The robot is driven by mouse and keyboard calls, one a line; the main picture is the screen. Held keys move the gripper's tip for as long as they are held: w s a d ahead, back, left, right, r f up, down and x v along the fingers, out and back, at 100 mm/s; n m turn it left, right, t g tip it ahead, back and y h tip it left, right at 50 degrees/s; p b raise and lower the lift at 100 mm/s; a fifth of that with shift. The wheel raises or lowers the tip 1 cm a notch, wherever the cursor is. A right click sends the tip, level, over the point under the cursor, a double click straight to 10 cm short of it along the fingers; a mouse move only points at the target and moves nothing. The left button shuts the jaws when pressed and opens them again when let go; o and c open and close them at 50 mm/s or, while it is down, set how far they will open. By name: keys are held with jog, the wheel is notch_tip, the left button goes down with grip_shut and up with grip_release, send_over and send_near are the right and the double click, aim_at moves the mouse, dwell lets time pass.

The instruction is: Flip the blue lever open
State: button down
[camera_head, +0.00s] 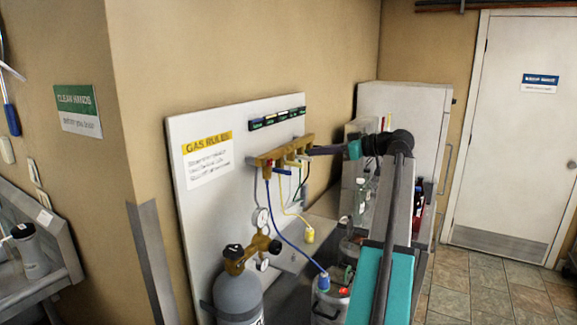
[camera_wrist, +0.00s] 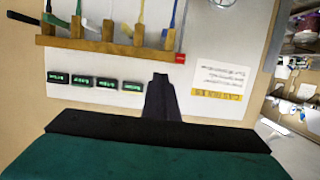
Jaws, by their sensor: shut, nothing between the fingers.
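The blue lever (camera_head: 281,171) sticks out sideways below the brass manifold (camera_head: 264,160) on the wall board, at the end near the yellow-headed sign. In the wrist view, where the board appears upside down, a blue part (camera_wrist: 171,32) crosses the manifold (camera_wrist: 98,46) at its red-capped end; lever and tube are hard to tell apart there. My gripper (camera_head: 312,151) reaches in from the right, near the manifold. In the wrist view my gripper (camera_wrist: 160,76) is shut and empty, its tip between the manifold and the labels. I cannot tell whether it touches anything.
Other coloured levers and tubes sit along the manifold. A gas cylinder (camera_head: 238,297) with a brass regulator (camera_head: 262,245) stands below. A blue tube runs down to a bucket (camera_head: 327,300). A white cabinet (camera_head: 412,105) and bottles stand behind my arm. Tiled floor (camera_head: 480,290) is clear at right.

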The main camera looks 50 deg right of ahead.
jog(key=shift+w, duration=0.15)
jog(key=p, duration=0.5)
send_near(279, 171)
jog(key=w+r, duration=0.4)
jog(key=w, duration=0.1)
jog(key=shift+s+a+f+p, duration=0.1)
jog(key=shift+f+p, duration=0.2)
jog(key=shift+f, duration=0.55)
jog(key=shift+s+a+f+p, duration=0.15)
jog(key=shift+f+p, duration=0.15)
jog(key=shift+f, duration=0.55)
jog(key=shift+a, duration=0.15)
jog(key=shift+w+f+b, duration=0.1)
jog(key=shift+f+b, duration=0.05)
jog(key=shift+b, duration=0.25)
